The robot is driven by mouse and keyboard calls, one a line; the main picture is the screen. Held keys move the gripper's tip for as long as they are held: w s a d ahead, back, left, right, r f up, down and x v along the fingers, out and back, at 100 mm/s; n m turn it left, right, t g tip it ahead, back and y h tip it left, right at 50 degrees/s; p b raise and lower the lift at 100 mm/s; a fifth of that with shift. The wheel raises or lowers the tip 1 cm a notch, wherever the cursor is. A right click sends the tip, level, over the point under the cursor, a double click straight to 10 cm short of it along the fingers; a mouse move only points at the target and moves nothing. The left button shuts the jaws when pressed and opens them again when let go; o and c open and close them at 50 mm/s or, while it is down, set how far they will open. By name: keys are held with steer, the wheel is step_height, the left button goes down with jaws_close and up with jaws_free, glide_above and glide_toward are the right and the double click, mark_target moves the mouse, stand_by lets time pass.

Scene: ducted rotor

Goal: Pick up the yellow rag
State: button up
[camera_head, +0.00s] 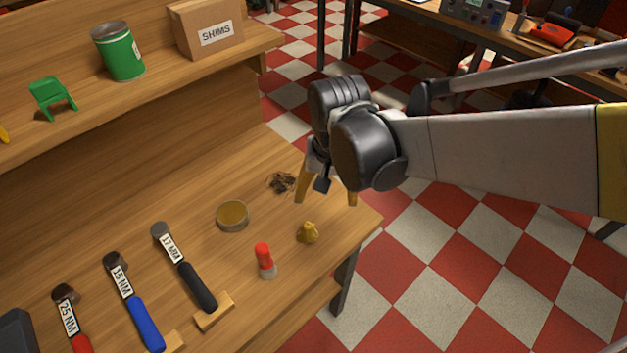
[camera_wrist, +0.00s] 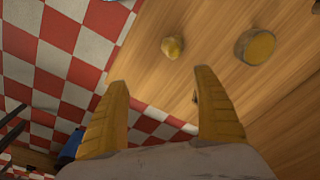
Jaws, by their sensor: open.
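The yellow rag (camera_head: 308,233) is a small crumpled lump on the wooden bench (camera_head: 270,205), near its right edge. It also shows in the wrist view (camera_wrist: 172,47), beyond the fingertips and between their lines. My gripper (camera_head: 327,192) is above the bench's right end, apart from the rag and farther back than it in the head view. In the wrist view its two yellow fingers (camera_wrist: 162,75) are spread wide with nothing between them.
A round tin (camera_head: 233,215) and a red-capped tube (camera_head: 265,261) stand near the rag. A dark tangled clump (camera_head: 282,183) lies behind. Torque wrenches (camera_head: 185,268) lie to the left. A shelf (camera_head: 150,85) holds a green can (camera_head: 118,50) and a SHIMS box (camera_head: 205,28).

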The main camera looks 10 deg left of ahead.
glide_above(308, 225)
steer(key=f, duration=0.2)
steer(key=shift+w+a+f+g, duration=0.15)
steer(key=shift+a+f+g, duration=0.15)
steer(key=shift+f+g, duration=0.1)
step_height(308, 225, down, 5)
steer(key=shift+b, duration=0.8)
steer(key=f+b, duration=0.1)
steer(key=f, duration=0.1)
steer(key=f+b, duration=0.2)
steer(key=f, duration=0.1)
steer(key=shift+d+f, duration=0.25)
steer(key=shift+f, duration=0.05)
steer(key=shift+r, duration=0.1)
steer(key=shift+c, duration=0.6)
steer(key=c, duration=1.2)
